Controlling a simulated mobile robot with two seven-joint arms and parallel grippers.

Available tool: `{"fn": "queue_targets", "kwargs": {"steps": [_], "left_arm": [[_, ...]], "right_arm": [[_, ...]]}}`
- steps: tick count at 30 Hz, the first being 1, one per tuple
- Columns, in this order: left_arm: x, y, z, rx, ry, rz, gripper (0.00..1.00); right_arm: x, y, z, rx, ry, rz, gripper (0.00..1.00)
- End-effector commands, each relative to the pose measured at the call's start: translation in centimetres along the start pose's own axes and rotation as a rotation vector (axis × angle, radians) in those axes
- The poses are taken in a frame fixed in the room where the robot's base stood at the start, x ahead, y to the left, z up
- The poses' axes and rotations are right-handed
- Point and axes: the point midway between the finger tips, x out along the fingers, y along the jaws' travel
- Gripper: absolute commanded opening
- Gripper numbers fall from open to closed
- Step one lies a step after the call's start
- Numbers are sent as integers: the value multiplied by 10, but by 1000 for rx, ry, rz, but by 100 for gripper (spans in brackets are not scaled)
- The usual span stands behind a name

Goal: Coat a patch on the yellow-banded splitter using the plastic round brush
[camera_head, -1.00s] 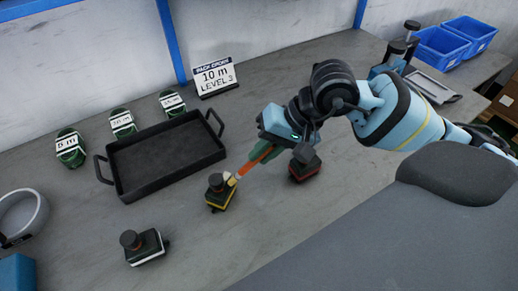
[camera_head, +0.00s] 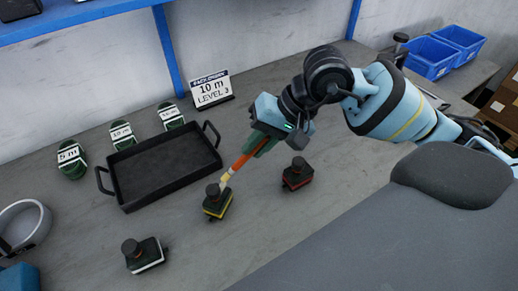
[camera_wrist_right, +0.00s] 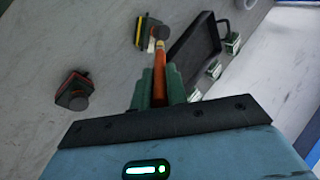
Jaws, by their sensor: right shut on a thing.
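The yellow-banded splitter (camera_head: 217,203) stands on the grey bench in front of the black tray, a dark block with a round black knob on top. It also shows in the right wrist view (camera_wrist_right: 144,33). My right gripper (camera_head: 262,146) is shut on the round brush (camera_head: 239,163), which has an orange-red handle. The brush slants down to the left, and its pale bristle tip (camera_head: 226,179) is at the splitter, beside the knob. I cannot tell whether the bristles touch it. In the right wrist view the green fingers (camera_wrist_right: 160,88) clasp the handle. My left gripper is not in view.
A red-banded splitter (camera_head: 297,174) stands to the right and a white-banded one (camera_head: 144,255) at front left. An empty black tray (camera_head: 124,195) lies behind, with several green labelled coils (camera_head: 122,135) and a "10 m LEVEL 3" sign (camera_head: 211,90). Blue bins (camera_head: 431,57) stand at far right.

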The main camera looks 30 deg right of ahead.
Motion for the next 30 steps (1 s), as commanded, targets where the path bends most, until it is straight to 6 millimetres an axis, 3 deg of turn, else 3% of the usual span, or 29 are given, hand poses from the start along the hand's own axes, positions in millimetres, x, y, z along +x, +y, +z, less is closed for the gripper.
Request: {"fn": "queue_targets", "kwargs": {"steps": [11, 22, 30], "left_arm": [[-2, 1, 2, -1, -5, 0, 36], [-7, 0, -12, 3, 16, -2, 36], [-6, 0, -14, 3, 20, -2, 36]], "right_arm": [[-3, -2, 0, 0, -1, 0, 0], [-25, -18, -2, -1, 3, -2, 0], [-26, -18, -1, 1, -1, 0, 0]]}}
